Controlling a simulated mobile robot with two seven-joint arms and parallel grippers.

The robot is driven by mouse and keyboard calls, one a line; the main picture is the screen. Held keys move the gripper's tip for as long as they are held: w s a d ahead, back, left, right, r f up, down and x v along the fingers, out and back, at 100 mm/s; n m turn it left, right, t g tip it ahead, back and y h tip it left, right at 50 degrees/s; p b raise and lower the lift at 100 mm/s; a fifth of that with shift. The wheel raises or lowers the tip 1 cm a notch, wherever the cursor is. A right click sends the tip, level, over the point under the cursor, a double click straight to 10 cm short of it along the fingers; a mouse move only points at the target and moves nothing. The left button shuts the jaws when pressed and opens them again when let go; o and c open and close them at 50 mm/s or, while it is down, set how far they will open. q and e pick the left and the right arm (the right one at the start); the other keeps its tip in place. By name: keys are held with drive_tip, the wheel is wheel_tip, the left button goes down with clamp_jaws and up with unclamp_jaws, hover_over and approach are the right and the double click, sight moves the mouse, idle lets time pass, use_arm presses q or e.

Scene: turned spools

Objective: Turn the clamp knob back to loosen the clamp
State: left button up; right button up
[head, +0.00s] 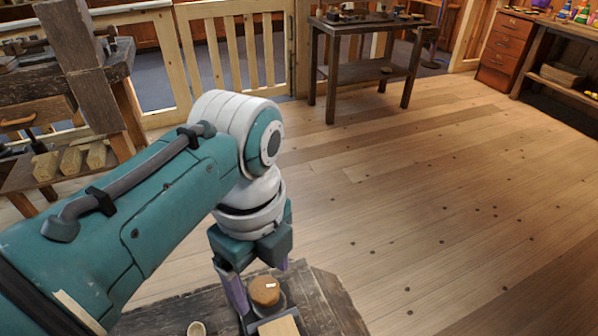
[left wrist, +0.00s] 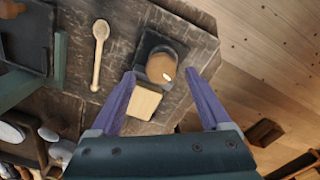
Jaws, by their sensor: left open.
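The round orange-brown clamp knob (head: 265,290) with a small white mark sits on a dark clamp body at the worn bench's corner. The knob also shows in the left wrist view (left wrist: 161,68), on the dark clamp (left wrist: 150,42). My left gripper (left wrist: 161,75) is open, with its purple fingers on either side of the knob and a visible gap at each side. In the head view, my left gripper (head: 262,286) reaches down to the knob from above. A pale wooden block (left wrist: 144,102) lies beside the clamp. My right gripper is not in view.
A wooden spoon (left wrist: 99,52) lies on the dark bench (head: 322,300) beside the clamp. A shelf unit (head: 125,90) with wood blocks stands at the left. A small table (head: 375,70) and drawers (head: 506,48) stand farther back. The floor at right is clear.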

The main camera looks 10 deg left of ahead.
use_arm(q)
wheel_tip(320, 180, down, 2)
drive_tip(key=shift+c, duration=0.3)
drive_tip(key=shift+c, duration=0.8)
clamp_jaws()
